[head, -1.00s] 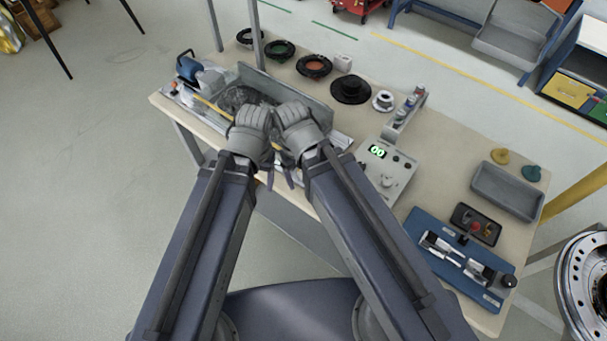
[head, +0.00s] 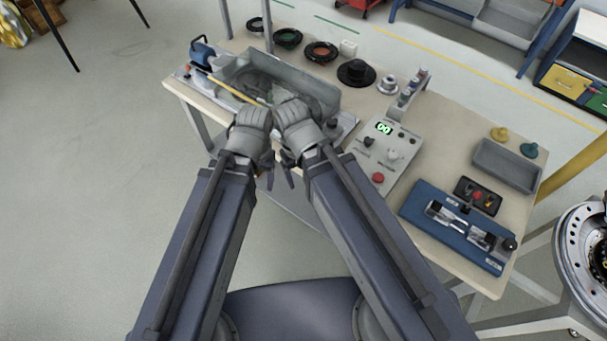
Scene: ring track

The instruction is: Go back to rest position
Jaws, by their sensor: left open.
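My two arms reach in from the bottom of the head view and stand close together at the near edge of the workbench (head: 440,135). My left gripper (head: 264,180) hangs below its wrist, in front of the bench's near edge, open with nothing seen between its fingers. My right gripper (head: 288,178) is beside it, mostly hidden under its own wrist; its jaw state does not show. Neither gripper visibly holds a thing.
A clear grey bin (head: 318,92) and yellow rod (head: 232,90) lie just beyond my wrists. A control box (head: 384,150) with a lit display, a blue fixture (head: 425,205) and a grey tray (head: 508,167) stand to the right. Floor at left is clear.

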